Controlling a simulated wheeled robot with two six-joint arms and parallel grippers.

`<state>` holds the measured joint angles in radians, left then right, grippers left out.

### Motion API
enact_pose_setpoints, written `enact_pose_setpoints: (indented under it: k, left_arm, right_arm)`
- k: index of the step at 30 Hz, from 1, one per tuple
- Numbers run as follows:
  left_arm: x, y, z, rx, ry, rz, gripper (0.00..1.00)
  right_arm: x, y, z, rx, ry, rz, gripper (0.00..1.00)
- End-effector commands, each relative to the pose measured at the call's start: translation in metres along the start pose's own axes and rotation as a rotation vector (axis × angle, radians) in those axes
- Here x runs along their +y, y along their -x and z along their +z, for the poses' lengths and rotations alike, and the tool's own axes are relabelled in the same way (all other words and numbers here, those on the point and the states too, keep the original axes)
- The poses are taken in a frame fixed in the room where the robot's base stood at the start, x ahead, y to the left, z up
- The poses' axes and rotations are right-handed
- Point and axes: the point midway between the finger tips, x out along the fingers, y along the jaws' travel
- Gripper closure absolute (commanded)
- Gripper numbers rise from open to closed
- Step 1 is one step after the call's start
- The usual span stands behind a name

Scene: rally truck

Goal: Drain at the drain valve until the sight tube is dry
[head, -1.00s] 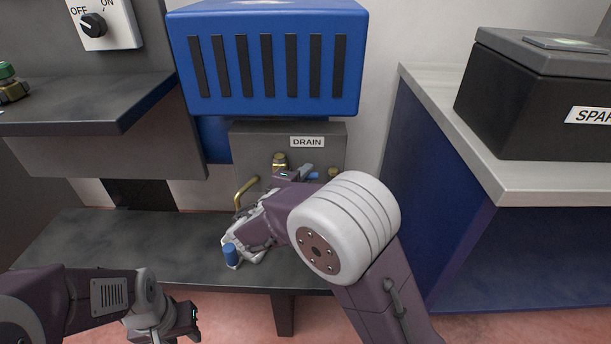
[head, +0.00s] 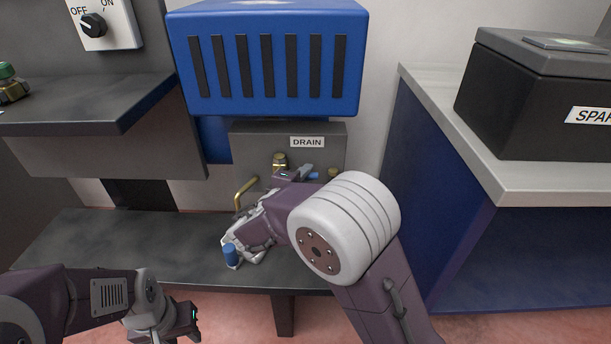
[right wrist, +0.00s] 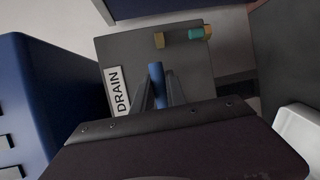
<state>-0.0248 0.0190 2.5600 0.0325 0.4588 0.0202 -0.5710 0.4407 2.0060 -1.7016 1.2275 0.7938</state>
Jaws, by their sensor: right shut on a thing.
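The drain panel (head: 240,150) is a grey plate labelled DRAIN under a blue slotted box.
The blue slotted box (head: 265,65) overhangs the panel. A dark lower shelf (head: 100,240) runs below, and an upper shelf (head: 80,110) juts out at left. At right a bench (head: 495,180) carries a black box (head: 530,100). An OFF/ON switch (head: 100,25) is upper left.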

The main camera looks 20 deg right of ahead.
Motion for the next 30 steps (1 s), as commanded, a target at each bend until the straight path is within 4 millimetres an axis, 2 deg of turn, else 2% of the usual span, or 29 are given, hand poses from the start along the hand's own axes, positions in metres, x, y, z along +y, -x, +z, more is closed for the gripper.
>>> enact_pose_setpoints:
  k: [17, 30]
  left_arm:
    - [0.000, 0.001, 0.000, 0.000, 0.000, 0.000, 0.64]
    - [0.000, 0.013, -0.001, 0.000, 0.000, 0.000, 0.64]
  right_arm:
    - [0.002, 0.001, 0.000, -0.008, 0.040, 0.014, 1.00]
    - [0.025, 0.007, -0.002, -0.075, 0.348, 0.141, 1.00]
